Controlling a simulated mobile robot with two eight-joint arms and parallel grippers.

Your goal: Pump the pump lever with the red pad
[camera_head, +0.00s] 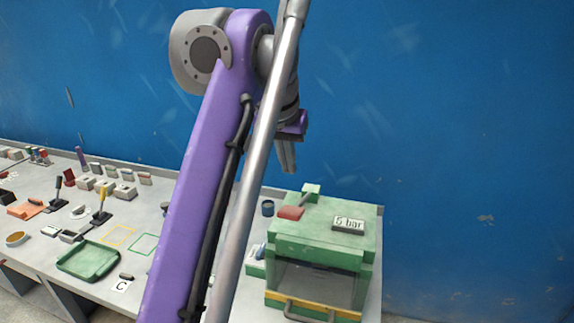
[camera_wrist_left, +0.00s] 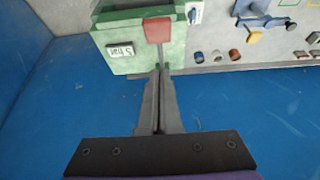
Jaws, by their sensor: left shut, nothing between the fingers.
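The pump lever's red pad (camera_head: 291,212) is above the top of a green press-like box (camera_head: 320,236). Its thin grey rod (camera_head: 307,199) runs back to a small green block (camera_head: 311,188). My left gripper (camera_head: 288,168) points down, shut and empty, above and behind the lever in the head view. In the left wrist view, the closed fingertips (camera_wrist_left: 160,72) appear close to the rod, with the red pad (camera_wrist_left: 157,30) beyond them. I cannot tell whether they touch the rod. My right gripper is not in view.
A "5 bar" sign (camera_head: 349,223) sits on the box beside the lever. A dark cup (camera_head: 267,208) stands left of it. A green tray (camera_head: 88,262) and several small tools and blocks cover the left of the bench. A blue wall (camera_head: 450,130) rises behind.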

